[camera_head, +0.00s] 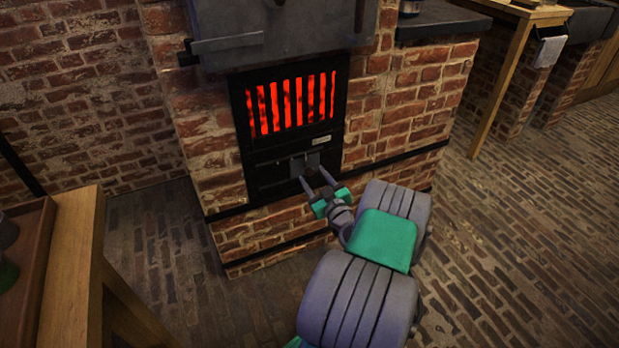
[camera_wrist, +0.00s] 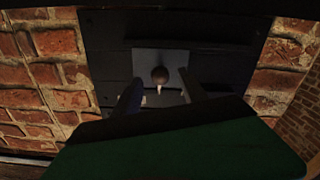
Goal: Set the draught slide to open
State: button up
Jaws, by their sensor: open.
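The draught slide (camera_head: 304,164) is a small grey plate low on the dark stove front, below the glowing grate. In the wrist view the slide's plate (camera_wrist: 147,62) carries a round dark knob (camera_wrist: 160,75) with a pale pointer below it. My gripper (camera_head: 318,181) is in front of the slide with its fingers pointing at it. In the wrist view my gripper (camera_wrist: 158,92) is open, with one finger to each side of the knob and a gap between. I cannot tell how deep the fingers reach around the knob.
The grate (camera_head: 291,103) glows red above the slide, with a small pale label (camera_head: 321,139) below it. A grey metal door (camera_head: 280,35) overhangs above. Brick walls (camera_head: 212,165) flank the stove front. A wooden table (camera_head: 75,265) stands at left. The brick floor at right is clear.

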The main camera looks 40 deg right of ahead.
aim_at(310, 174)
jog(key=x, duration=0.3)
jog(key=shift+w, duration=0.2)
jog(key=shift+c, duration=0.2)
grip_shut()
dwell(1.0)
